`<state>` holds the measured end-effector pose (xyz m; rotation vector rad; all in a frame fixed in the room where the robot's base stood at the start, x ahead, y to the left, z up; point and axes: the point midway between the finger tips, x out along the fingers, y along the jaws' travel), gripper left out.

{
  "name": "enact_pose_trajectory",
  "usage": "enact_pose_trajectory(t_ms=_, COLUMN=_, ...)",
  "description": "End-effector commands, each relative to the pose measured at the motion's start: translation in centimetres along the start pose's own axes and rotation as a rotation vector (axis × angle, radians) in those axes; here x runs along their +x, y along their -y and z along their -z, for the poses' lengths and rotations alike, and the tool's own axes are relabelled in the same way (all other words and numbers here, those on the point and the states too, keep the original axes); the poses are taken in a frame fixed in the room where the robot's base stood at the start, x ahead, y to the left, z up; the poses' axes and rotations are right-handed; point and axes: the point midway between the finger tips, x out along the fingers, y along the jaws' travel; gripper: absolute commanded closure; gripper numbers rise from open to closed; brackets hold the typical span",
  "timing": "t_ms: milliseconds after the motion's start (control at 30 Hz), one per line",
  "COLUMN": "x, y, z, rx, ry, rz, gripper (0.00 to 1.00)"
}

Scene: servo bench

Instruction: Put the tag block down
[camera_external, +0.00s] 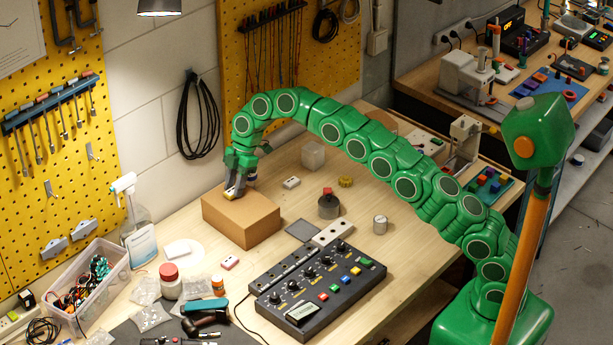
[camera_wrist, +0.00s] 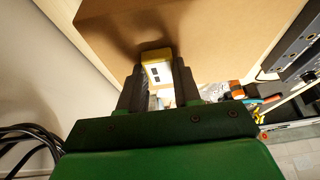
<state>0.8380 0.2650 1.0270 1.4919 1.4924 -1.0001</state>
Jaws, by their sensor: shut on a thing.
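The tag block (camera_wrist: 158,70) is a small block with a white face with dark marks and a yellow end. In the wrist view it sits between the dark fingers of my gripper (camera_wrist: 158,82), which is shut on it. The block's yellow end is close to the top of a brown cardboard box (camera_wrist: 215,35); I cannot tell if it touches. In the external view my gripper (camera_external: 236,188) points down over the left part of the box (camera_external: 245,218), with the block (camera_external: 233,192) partly hidden by the fingers.
A control panel (camera_external: 318,290) with knobs and coloured buttons lies in front of the box. A clear cube (camera_external: 313,154), a dark weight (camera_external: 328,205) and a small white block (camera_external: 291,182) stand behind and right. A clear bin (camera_external: 92,283) stands left. The box's right top is free.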

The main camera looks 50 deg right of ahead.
Motion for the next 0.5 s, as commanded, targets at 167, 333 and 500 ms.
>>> enact_pose_trajectory(t_ms=167, x=0.12, y=0.01, z=-0.02, rx=-0.001, ry=0.000, rz=0.000, gripper=1.00)
enact_pose_trajectory(t_ms=333, x=0.21, y=0.00, z=-0.04, rx=-0.001, ry=0.000, rz=-0.001, gripper=1.00)
enact_pose_trajectory(t_ms=500, x=0.33, y=0.00, z=-0.07, rx=-0.001, ry=0.000, rz=-0.001, gripper=0.52)
